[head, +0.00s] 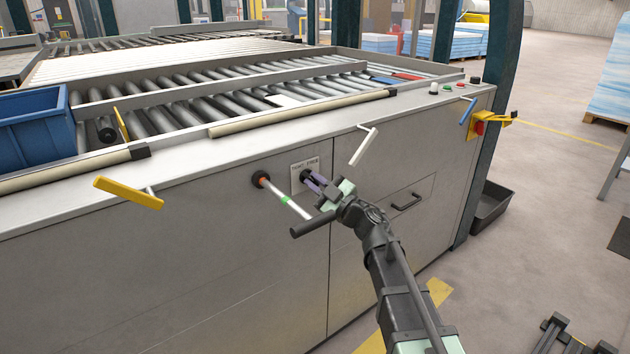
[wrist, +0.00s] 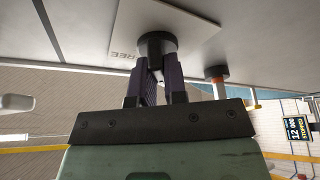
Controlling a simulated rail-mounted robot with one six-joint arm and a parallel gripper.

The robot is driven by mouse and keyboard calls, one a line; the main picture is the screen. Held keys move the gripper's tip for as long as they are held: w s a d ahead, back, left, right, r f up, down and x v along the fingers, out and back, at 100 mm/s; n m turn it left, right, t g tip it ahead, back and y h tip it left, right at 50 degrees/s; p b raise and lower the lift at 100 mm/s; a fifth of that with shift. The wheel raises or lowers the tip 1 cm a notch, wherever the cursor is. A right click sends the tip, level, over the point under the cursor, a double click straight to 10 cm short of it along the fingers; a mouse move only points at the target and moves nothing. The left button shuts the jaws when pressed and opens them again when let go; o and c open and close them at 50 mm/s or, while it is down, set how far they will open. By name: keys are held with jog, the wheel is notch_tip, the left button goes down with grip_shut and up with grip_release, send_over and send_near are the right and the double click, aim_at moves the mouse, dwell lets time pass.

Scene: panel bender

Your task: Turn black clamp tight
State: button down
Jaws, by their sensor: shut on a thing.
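The black clamp (head: 304,175) is a small round knob on a pale label plate on the grey machine front. The plate reads TIGHT and FREE in the head view. My gripper (head: 314,182) has its purple fingers shut on the clamp. In the wrist view the round black clamp (wrist: 156,43) shows just beyond the fingertips of my gripper (wrist: 157,66), against the white label plate (wrist: 185,22). The fingers hide part of the clamp, and I cannot tell which word it points to.
Left of the clamp, a rod (head: 285,201) with a green band sticks out, ending in a black crossbar (head: 312,224) close to my gripper. A white lever (head: 362,145), a yellow handle (head: 128,192) and a drawer handle (head: 406,201) also stick out. The floor at right is mostly free.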

jog(key=shift+n+g, duration=0.6)
jog(key=shift+n, duration=0.5)
jog(key=c, duration=1.2)
grip_release()
jog(key=shift+o, duration=0.2)
jog(key=b+v, duration=0.2)
jog(key=v, duration=0.8)
jog(key=shift+s+d+f, duration=0.15)
jog(key=shift+d+f, duration=0.05)
jog(key=shift+d, duration=0.15)
